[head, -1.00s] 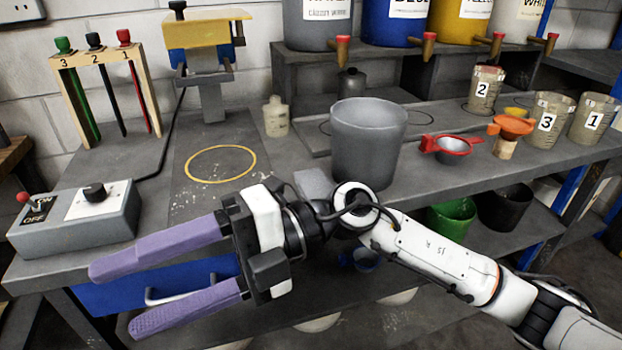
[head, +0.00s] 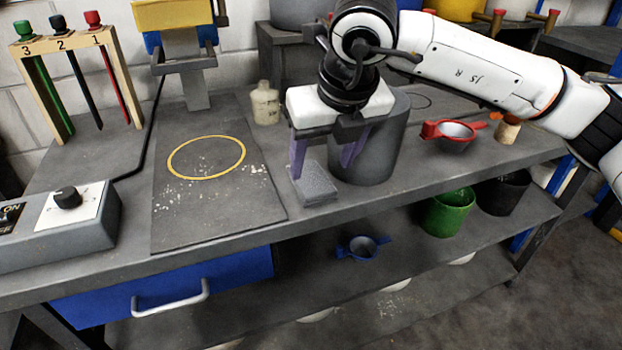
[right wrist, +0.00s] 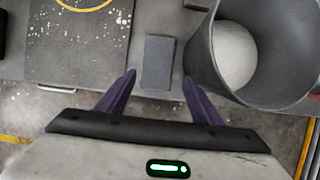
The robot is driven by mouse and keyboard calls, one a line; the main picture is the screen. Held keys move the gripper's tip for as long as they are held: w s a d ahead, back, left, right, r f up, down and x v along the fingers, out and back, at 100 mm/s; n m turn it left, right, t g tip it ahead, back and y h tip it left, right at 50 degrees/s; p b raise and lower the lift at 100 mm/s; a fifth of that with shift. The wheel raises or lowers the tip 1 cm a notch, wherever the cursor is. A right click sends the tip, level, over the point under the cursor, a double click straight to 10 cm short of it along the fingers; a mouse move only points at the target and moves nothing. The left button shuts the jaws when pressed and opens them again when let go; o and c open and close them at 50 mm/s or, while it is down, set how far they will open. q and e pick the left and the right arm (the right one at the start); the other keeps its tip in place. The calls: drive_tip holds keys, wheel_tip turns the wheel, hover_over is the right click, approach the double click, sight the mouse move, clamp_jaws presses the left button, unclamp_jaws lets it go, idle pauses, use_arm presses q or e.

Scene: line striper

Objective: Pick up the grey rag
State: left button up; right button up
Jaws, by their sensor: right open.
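The grey rag (head: 313,183) is a small folded block on the bench top, near the front edge. It also shows in the right wrist view (right wrist: 158,62), lying ahead of the fingers. My right gripper (head: 325,170) is open and points down over the rag, its purple fingers on either side of it in the head view. In the right wrist view the fingertips (right wrist: 160,82) are spread apart with nothing between them but the near end of the rag. I cannot tell whether the fingers touch it. My left gripper is out of view.
A large grey bucket (head: 385,150) stands close to the right of the rag. A board with a yellow ring (head: 207,158) lies to the left. A control box (head: 60,225) sits at the left. A red strainer (head: 452,135) is further right. A blue drawer (head: 165,285) is below.

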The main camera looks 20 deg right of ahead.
sight(314, 180)
drive_tip(key=x, duration=0.6)
drive_tip(key=shift+w+a+p, duration=0.1)
drive_tip(key=shift+a+p, duration=0.1)
drive_tip(key=shift+p, duration=0.15)
drive_tip(key=shift+r, duration=0.1)
drive_tip(key=c, duration=0.8)
drive_tip(key=shift+r, duration=0.1)
wheel_tip(314, 180, up, 18)
drive_tip(key=shift+f, duration=0.1)
